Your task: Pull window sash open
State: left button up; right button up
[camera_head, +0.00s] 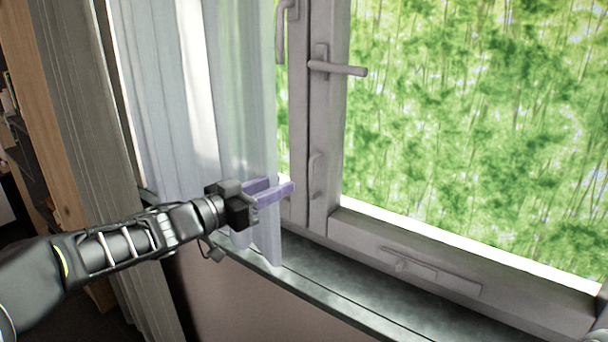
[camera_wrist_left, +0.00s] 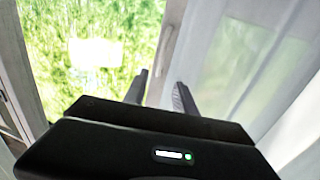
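The window sash (camera_head: 328,130) on the right has a grey frame around a large pane and appears to sit closed in its frame. Its lever handle (camera_head: 338,68) points horizontally to the right. My left gripper (camera_head: 275,190) has purple fingers and is in front of the sheer curtain, left of the sash's lower edge and well below the handle. The fingers point right, spread apart with nothing visible between them. In the left wrist view the left gripper (camera_wrist_left: 160,92) also shows two separate fingers, with the bright pane behind. My right gripper is not seen.
A sheer white curtain (camera_head: 165,90) hangs over the left part of the window, beside a grey drape (camera_head: 85,110). Another handle (camera_head: 283,30) is on the left sash. The dark stone sill (camera_head: 350,300) below is bare at the right.

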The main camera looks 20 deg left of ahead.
pick_arm(q)
jog(key=x, duration=0.7)
jog(key=shift+w+d, duration=0.25)
jog(key=shift+w, duration=0.05)
jog(key=shift+c, duration=0.4)
grip_shut()
dwell(0.8)
